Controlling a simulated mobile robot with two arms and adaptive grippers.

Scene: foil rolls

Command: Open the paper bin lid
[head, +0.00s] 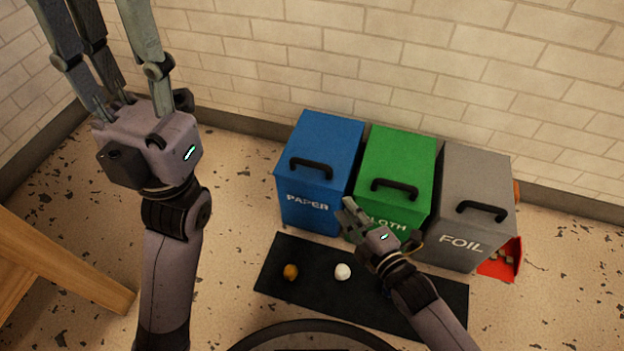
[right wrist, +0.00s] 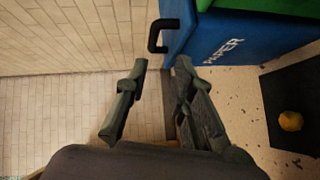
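The blue paper bin (head: 305,210) stands at the left of a row of bins, its lid (head: 328,140) shut with a black handle (head: 311,168) on it. My right gripper (head: 347,210) is open and empty near the front of the paper and cloth bins, apart from the handle. In the right wrist view its spread fingers (right wrist: 162,66) point toward the same black handle (right wrist: 157,36), with the blue bin side (right wrist: 225,45) to the right. My left gripper (head: 112,30) is raised at the upper left, its fingers spread and empty, tips cut off by the frame.
The green cloth bin (head: 400,155) and grey foil bin (head: 475,175) stand to the right, lids shut. A black mat (head: 315,290) holds an orange-brown ball (head: 290,271) and a white ball (head: 342,271). A red container (head: 505,262) is far right; a wooden table (head: 60,270) is left.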

